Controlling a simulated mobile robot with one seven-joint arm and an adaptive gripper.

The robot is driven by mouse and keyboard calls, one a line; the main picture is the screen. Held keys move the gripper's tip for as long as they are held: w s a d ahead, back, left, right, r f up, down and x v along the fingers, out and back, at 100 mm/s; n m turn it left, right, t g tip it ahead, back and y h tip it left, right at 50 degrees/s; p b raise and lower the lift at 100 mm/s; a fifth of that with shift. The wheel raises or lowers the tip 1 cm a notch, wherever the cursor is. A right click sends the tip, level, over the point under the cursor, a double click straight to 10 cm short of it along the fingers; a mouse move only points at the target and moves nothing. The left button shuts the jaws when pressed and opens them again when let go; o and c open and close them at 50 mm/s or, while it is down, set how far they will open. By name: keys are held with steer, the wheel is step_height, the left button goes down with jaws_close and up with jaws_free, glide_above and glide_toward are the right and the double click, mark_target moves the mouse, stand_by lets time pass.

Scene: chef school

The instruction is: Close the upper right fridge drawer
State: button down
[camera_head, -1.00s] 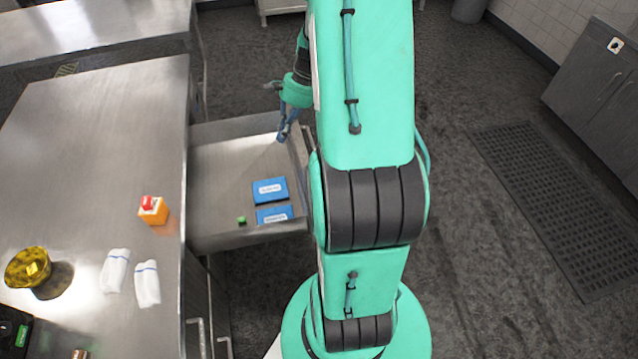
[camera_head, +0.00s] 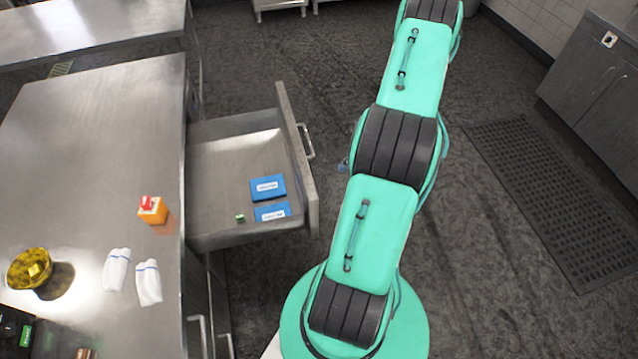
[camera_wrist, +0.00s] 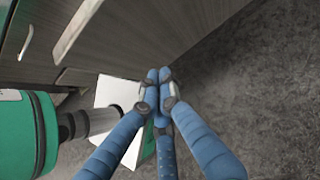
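The fridge drawer (camera_head: 225,145) stands pulled out from the right side of the steel counter in the head view. Its front panel (camera_head: 298,155) and bar handle (camera_head: 307,141) face right, into the aisle. Two blue packets and a small green item lie inside. My gripper is mostly hidden behind my arm in the head view, to the right of the drawer front and apart from it. In the wrist view my gripper (camera_wrist: 160,78) has its blue fingers drawn together at the tips, with nothing visible between them. Grey cabinet fronts (camera_wrist: 120,35) are beyond and left of the fingers.
Other handles (camera_head: 198,335) are below the counter. A dark floor mat (camera_head: 545,190) and cabinets stand right. The aisle floor is clear.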

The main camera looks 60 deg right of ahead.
steer(key=shift+s+d+f, duration=0.15)
steer(key=shift+s+f, duration=0.25)
steer(key=shift+f, duration=0.05)
steer(key=shift+f, duration=0.1)
steer(key=w+a+r+b+x, duration=0.1)
steer(key=r+b+x, duration=0.1)
steer(key=x, duration=1)
steer(key=shift+w+a+f, duration=0.15)
steer(key=shift+w+a, duration=0.3)
steer(key=shift+w, duration=0.05)
